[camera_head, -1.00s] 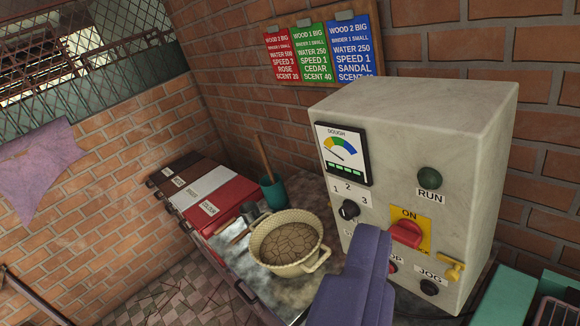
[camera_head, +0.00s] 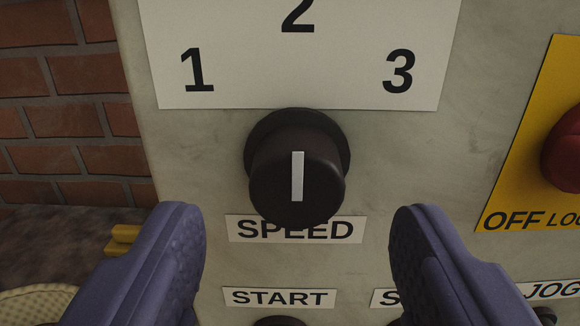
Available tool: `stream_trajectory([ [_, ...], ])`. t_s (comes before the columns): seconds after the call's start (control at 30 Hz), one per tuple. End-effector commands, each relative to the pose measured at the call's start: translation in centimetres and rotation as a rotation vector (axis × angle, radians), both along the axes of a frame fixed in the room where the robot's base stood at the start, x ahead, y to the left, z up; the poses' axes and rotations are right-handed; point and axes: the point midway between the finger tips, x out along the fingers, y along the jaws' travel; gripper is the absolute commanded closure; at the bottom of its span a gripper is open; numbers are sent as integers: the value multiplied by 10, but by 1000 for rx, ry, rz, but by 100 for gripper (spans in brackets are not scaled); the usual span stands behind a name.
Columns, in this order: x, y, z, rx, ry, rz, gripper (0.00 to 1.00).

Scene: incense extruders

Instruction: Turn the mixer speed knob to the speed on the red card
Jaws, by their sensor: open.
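The black round speed knob (camera_head: 262,190) is on the grey control panel, close in front of me. Its white pointer line stands upright, towards the 2 on the white number plate (camera_head: 300,75). The plate shows 1 on the left, 2 at the top middle and 3 on the right. My gripper (camera_head: 297,212) is open. Its two purple fingers appear left and right below the knob, with visible gaps on both sides and nothing held. The red card is out of view now; a second ago it read speed 3.
The SPEED label (camera_head: 295,231) is under the knob, with the START label (camera_head: 279,298) below it. A red knob (camera_head: 564,155) on a yellow OFF plate (camera_head: 530,150) is at the right. Brick wall (camera_head: 60,110) shows at the left.

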Motion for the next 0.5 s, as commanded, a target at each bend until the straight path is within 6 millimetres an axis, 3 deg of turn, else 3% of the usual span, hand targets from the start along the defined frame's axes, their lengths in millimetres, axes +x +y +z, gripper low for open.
stream_trajectory([
  [0.2,29,-3,-1,2,0,-1,35],
  [0.5,34,-3,1,1,2,2,35],
])
